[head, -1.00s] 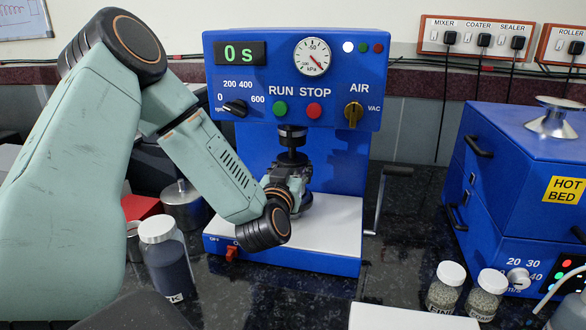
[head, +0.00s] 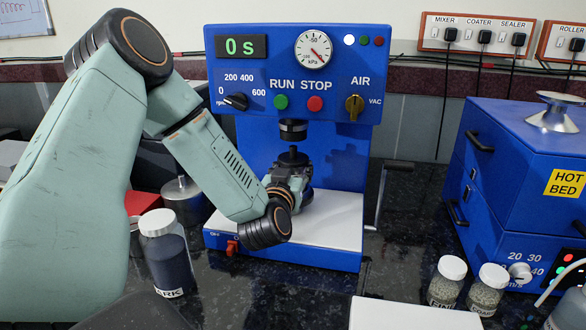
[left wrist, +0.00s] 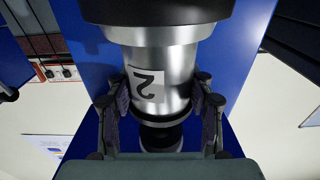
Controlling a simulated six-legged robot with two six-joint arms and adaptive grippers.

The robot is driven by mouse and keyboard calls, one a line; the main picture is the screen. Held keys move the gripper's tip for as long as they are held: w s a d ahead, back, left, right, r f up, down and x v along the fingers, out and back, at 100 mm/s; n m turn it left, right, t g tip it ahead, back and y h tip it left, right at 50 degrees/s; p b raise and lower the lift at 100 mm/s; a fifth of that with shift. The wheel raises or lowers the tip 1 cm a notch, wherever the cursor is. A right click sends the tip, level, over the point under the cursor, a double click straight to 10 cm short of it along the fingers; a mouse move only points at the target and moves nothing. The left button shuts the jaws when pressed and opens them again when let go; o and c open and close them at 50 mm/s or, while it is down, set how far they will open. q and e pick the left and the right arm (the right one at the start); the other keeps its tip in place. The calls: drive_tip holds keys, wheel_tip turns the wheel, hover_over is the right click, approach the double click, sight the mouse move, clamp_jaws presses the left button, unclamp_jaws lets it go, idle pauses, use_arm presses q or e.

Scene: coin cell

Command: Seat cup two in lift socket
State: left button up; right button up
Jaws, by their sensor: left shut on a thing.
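Cup two (left wrist: 175,60) is a silver cylinder with a white label bearing a "2", which shows upside down in the left wrist view. My left gripper (left wrist: 162,98) is shut on it, one dark pad on each side. In the head view my left gripper (head: 298,180) hides most of the cup; its black top (head: 292,156) shows below the machine's black spindle (head: 292,130), with a gap between them. A black round part (left wrist: 160,12) at the wide end of the cup looks like the lift socket; I cannot tell whether the cup is fully seated. My right gripper is not in view.
The blue mixer (head: 345,75) stands behind on a white-topped base (head: 335,225), with a crank handle (head: 375,205) at its right. A dark jar (head: 167,255) stands front left, two small jars (head: 447,283) front right. A blue hot bed (head: 500,180) is at right.

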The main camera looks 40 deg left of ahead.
use_arm(q)
drive_tip(key=o, duration=1.3)
drive_tip(key=shift+r, duration=0.15)
drive_tip(key=shift+c, duration=0.2)
drive_tip(key=shift+o, duration=1.4)
drive_tip(key=shift+s+d+f, duration=0.1)
drive_tip(key=shift+s+f, duration=0.05)
drive_tip(key=shift+f, duration=0.05)
drive_tip(key=v, duration=0.7)
drive_tip(key=shift+r, duration=0.1)
drive_tip(key=x, duration=0.7)
drive_tip(key=shift+r+p, duration=0.35)
drive_tip(key=shift+r, duration=0.1)
drive_tip(key=shift+w, duration=0.2)
